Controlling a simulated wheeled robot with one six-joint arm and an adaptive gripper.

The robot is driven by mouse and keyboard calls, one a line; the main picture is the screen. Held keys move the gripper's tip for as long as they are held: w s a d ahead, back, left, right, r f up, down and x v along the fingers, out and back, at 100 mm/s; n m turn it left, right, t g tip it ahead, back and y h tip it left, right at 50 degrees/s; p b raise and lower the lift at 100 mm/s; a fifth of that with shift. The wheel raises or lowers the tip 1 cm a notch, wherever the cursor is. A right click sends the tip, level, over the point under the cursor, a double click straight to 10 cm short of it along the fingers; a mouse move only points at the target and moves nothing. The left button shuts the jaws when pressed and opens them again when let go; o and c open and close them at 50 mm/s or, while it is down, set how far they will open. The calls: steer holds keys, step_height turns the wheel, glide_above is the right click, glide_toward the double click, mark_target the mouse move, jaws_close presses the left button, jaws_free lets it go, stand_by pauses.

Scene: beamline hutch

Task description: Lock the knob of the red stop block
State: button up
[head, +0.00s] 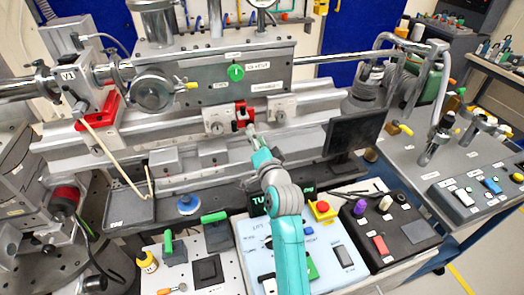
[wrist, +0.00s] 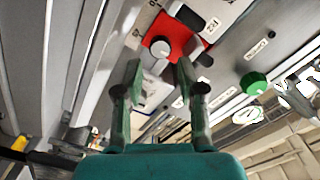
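The red stop block (head: 243,108) sits on the grey rail at the middle of the machine in the head view. It also shows at the top of the wrist view (wrist: 152,32). Its knob (wrist: 160,47), a round piece with a pale face, is on the block's front. My gripper (wrist: 159,68) is open, with its two fingers apart and the knob seen beyond and between their tips. I cannot tell whether a finger touches it. In the head view my gripper (head: 251,132) is just below the block and partly hides that area. A dark piece (wrist: 194,47) sits beside the knob.
Pale labelled blocks (head: 217,119) flank the red block closely. A green knob (head: 236,72) is on the panel above. A dark screen (head: 354,136) stands to the right, and a control box with a red button (head: 323,206) is below.

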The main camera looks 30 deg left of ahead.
steer(key=v, duration=0.6)
stand_by(0.5)
